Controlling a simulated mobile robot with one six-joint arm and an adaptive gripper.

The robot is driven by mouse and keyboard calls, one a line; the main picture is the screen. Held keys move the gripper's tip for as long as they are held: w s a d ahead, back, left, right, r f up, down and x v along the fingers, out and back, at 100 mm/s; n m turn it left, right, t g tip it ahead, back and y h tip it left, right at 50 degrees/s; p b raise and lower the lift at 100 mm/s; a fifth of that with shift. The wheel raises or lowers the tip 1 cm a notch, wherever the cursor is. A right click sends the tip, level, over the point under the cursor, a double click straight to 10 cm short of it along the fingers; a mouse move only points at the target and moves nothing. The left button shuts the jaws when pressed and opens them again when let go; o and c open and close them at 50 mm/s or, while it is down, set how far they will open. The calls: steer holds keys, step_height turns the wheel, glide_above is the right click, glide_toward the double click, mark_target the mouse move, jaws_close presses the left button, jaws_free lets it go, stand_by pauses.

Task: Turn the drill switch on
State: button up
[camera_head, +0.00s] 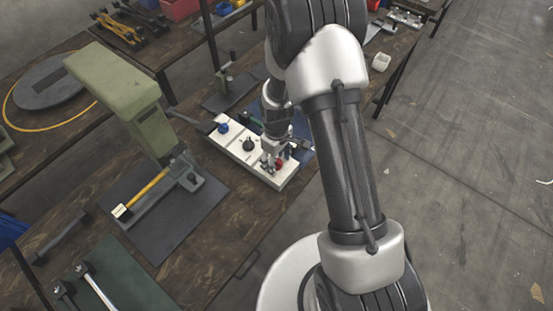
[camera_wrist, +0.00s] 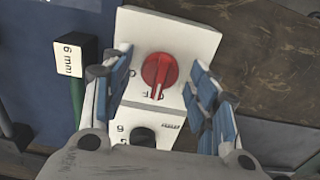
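The drill switch appears to be a red round knob (camera_wrist: 160,70) on a white control panel (camera_wrist: 197,38) in the wrist view. Its raised grip points down toward partly hidden lettering that includes an F. In the head view, the red knob (camera_head: 279,163) sits at the near end of the long white control box (camera_head: 268,178). My gripper (camera_wrist: 161,66) is open, with its blue-padded fingers on either side of the knob and a visible gap on each side. In the head view, my gripper (camera_head: 271,158) is low over that end of the box.
A black dial (camera_wrist: 143,136) with numbers and "rpm" lies below the knob. A block marked "6 mm" (camera_wrist: 72,55) stands left of my gripper. The box also bears a black knob (camera_head: 248,144) and a blue knob (camera_head: 223,127). A green press (camera_head: 120,85) stands to the left.

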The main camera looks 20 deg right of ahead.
steer(key=c, duration=1)
steer(key=m, duration=1.3)
steer(key=shift+m, duration=0.4)
stand_by(0.3)
steer(key=o, duration=1.1)
